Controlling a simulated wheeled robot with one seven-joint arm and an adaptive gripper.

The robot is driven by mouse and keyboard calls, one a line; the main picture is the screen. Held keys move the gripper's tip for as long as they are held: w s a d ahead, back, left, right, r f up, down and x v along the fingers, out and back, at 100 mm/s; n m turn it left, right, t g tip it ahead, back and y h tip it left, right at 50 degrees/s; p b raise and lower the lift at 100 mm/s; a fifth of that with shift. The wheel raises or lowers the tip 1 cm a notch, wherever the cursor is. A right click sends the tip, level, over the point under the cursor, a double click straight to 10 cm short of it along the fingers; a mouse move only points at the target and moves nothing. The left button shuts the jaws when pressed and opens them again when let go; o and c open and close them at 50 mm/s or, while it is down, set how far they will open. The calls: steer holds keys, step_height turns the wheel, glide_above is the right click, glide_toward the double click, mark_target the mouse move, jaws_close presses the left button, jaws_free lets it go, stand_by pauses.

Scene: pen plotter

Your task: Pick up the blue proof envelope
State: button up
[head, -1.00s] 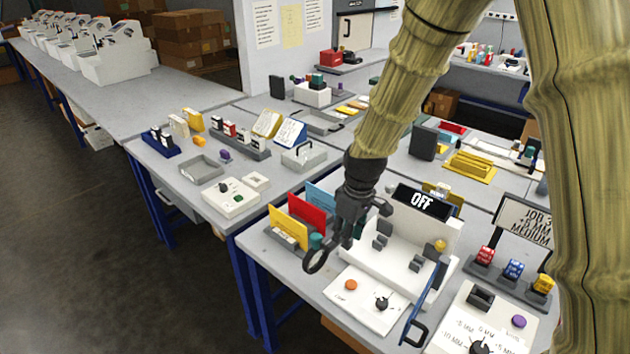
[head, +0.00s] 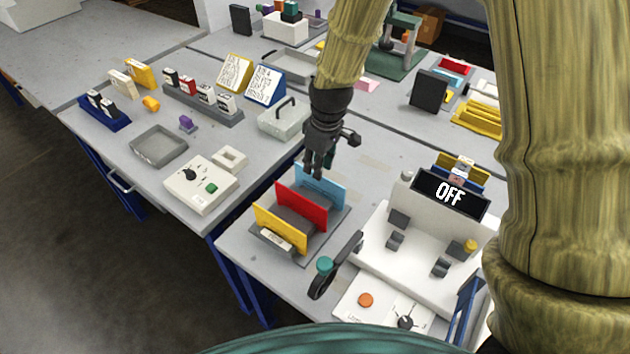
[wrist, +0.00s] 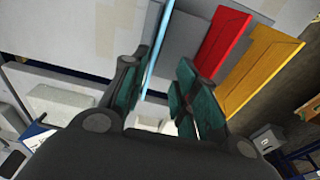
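The blue proof envelope (head: 322,186) stands upright at the back of a grey rack (head: 338,219), behind a red envelope (head: 301,205) and a yellow envelope (head: 279,228). My gripper (head: 317,170) points down at the blue envelope's top edge. In the wrist view, the blue envelope (wrist: 158,48) shows as a thin edge-on strip running down between the two green-padded fingers of my gripper (wrist: 155,97). The red envelope (wrist: 224,42) is to the right, outside the fingers.
A clear bin with a handle (head: 285,118) stands behind the rack. A white control box (head: 200,184) is to the left.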

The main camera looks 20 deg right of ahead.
mark_target(320, 182)
steer(key=f, duration=0.1)
steer(key=w+f, duration=0.1)
steer(key=f, duration=0.1)
steer(key=shift+w+f, duration=0.2)
steer(key=f, duration=0.1)
steer(key=f+p, duration=0.1)
steer(key=f, duration=0.1)
steer(key=f+p, duration=0.1)
steer(key=shift+s+d+f, duration=0.2)
steer(key=shift+s+d, duration=0.05)
steer(key=shift+d, duration=0.05)
steer(key=shift+s, duration=0.2)
steer(key=shift+w+f, duration=0.1)
steer(key=shift+w, duration=0.05)
steer(key=shift+c, duration=0.3)
jaws_close()
